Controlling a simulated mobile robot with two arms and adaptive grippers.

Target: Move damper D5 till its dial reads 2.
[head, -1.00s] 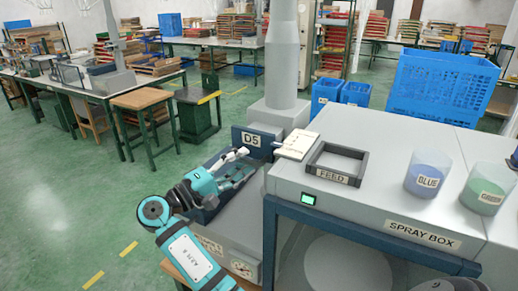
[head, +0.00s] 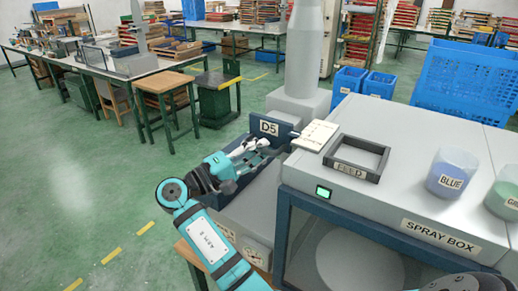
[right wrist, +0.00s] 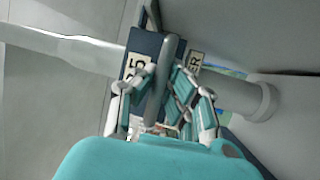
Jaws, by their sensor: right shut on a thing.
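Damper D5's dark blue plate with its D5 label (head: 268,128) stands at the left end of the spray box, and its label also shows in the right wrist view (right wrist: 133,66). My right gripper (head: 262,150) reaches in front of the plate. In the right wrist view its fingers (right wrist: 157,92) are shut on the grey damper lever (right wrist: 154,70), which runs between them. A round dial (head: 253,256) sits low on the grey housing below, partly behind my arm; its reading is too small to tell. My left gripper is not in view.
The spray box (head: 440,232) carries a FEED frame (head: 380,158), a BLUE cup (head: 452,172) and a GREEN cup (head: 506,195). A pale tag (head: 315,135) sticks out beside the damper plate. A grey duct (head: 304,50) rises behind. The floor at left is clear.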

